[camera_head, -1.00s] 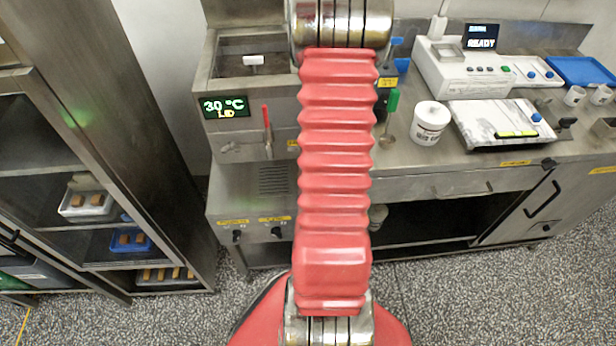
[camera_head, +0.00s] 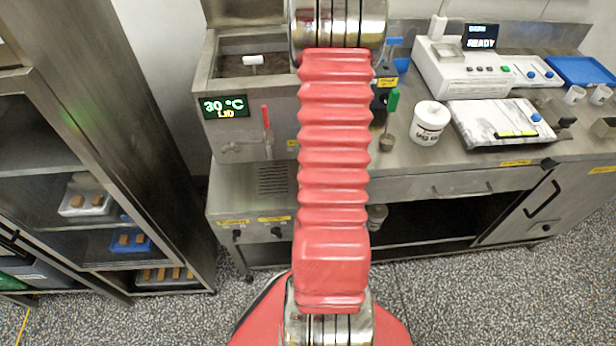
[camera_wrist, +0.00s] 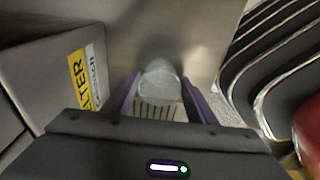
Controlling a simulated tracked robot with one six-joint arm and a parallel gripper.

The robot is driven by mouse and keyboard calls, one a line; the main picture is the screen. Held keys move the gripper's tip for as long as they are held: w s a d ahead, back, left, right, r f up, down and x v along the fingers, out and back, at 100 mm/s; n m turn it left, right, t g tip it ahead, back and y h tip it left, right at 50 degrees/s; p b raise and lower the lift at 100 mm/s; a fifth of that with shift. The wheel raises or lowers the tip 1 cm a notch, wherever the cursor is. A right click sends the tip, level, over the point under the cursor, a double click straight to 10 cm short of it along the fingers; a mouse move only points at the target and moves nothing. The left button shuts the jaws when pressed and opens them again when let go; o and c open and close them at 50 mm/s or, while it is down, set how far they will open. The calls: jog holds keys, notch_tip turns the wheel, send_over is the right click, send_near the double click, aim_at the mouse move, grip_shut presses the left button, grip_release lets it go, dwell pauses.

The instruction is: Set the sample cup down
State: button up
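A pale, translucent sample cup (camera_wrist: 160,82) is in the wrist view, between the two purple fingers of my gripper (camera_wrist: 160,92). The fingertips appear to touch its sides, so the gripper looks shut on it. The cup looks roughly upright, seen from above. A bare steel surface (camera_wrist: 195,30) lies beyond it, and a dark-slatted patch (camera_wrist: 158,111) shows just on the near side of the cup. I cannot tell whether the cup's base touches anything. In the head view the gripper and cup are hidden behind my red arm.
A yellow-labelled steel box (camera_wrist: 60,75) is close on the left in the wrist view. On the counter (camera_head: 440,160) stand a white tub (camera_head: 429,122), a white instrument reading READY (camera_head: 465,68), a marble-like slab (camera_head: 500,122) and a blue tray (camera_head: 582,70). A steel rack (camera_head: 110,150) stands left.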

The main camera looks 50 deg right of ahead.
jog(key=c, duration=0.8)
notch_tip(320, 180, up, 10)
dwell(0.4)
dwell(0.4)
